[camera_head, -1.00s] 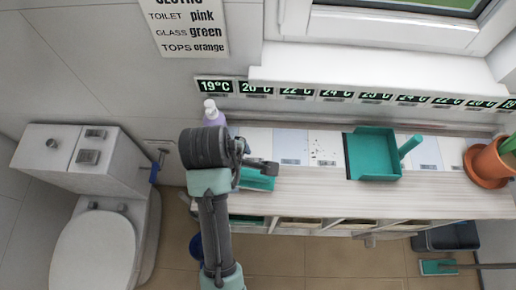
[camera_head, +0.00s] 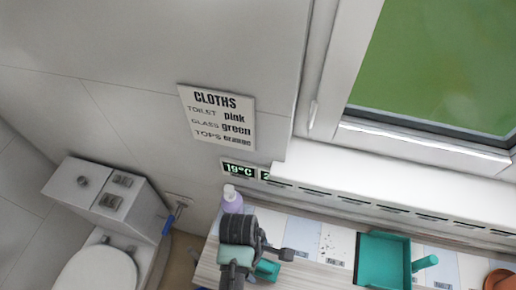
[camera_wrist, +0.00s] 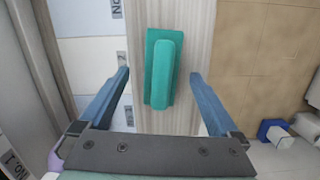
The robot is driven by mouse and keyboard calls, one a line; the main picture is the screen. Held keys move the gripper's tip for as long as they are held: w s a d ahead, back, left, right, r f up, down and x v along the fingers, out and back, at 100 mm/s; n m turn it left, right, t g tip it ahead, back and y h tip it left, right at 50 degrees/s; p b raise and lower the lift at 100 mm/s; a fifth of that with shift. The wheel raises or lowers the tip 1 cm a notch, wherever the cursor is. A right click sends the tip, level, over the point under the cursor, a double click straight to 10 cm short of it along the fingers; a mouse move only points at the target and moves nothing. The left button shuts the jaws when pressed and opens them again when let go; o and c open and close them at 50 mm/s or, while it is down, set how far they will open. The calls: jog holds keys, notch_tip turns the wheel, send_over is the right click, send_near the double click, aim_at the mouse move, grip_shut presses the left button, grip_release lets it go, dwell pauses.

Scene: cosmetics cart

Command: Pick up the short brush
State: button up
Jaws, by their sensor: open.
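The short brush (camera_wrist: 163,70) is a teal block with a rounded teal handle along its top, lying on the pale wooden counter in the wrist view. In the head view the brush (camera_head: 267,270) is partly hidden beside my gripper (camera_head: 286,254), at the left end of the counter. My gripper (camera_wrist: 159,77) is open and empty. In the wrist view its two blue fingers lie on either side of the brush's near end, apart from it. How high they are above it I cannot tell.
A teal dustpan (camera_head: 384,262) stands on the counter to the right. A lilac bottle (camera_head: 231,200) with a white pump stands behind my gripper near the wall. A window (camera_head: 430,70) and sill are above. A toilet (camera_head: 95,270) is at left.

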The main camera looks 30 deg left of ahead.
aim_at(259, 266)
jog(key=shift+s+d+f, duration=0.1)
jog(key=shift+s+f, duration=0.05)
jog(key=shift+f, duration=0.25)
jog(key=f, duration=0.2)
jog(key=f+p, duration=0.1)
jog(key=f, duration=0.1)
jog(key=shift+d, duration=0.25)
grip_shut()
jog(key=shift+r, duration=0.1)
notch_tip(259, 266, up, 10)
jog(key=shift+f+b, duration=0.1)
jog(key=shift+b, duration=0.3)
